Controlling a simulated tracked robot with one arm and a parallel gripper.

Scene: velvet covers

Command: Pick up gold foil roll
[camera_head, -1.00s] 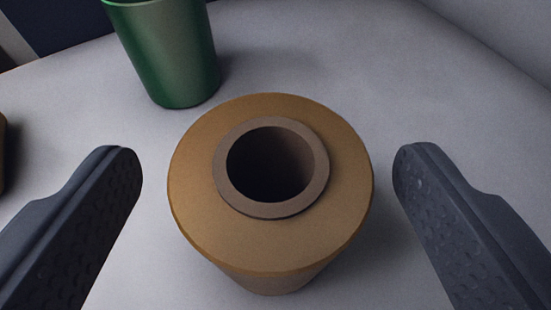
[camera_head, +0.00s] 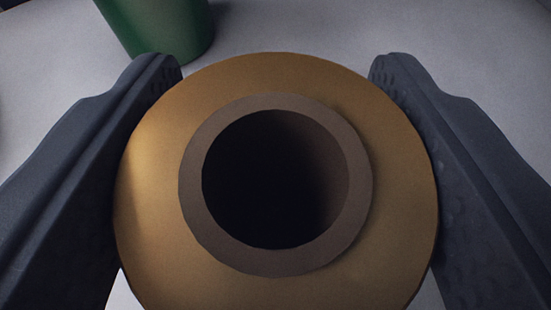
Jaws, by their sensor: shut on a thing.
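The gold foil roll (camera_head: 151,220) fills the middle of the view, seen from its end. A brown core (camera_head: 192,200) with a dark round hole faces the camera. My gripper (camera_head: 276,75) has one dark grey finger on each side of the roll, and both press against its sides. It is shut on the roll. The lower edge of the roll runs out of the frame, so its base and whether it touches the surface are hidden.
A green cup-like container (camera_head: 160,25) stands behind the roll at the upper left, cut off by the frame. The pale grey surface (camera_head: 310,25) is bare at the upper right.

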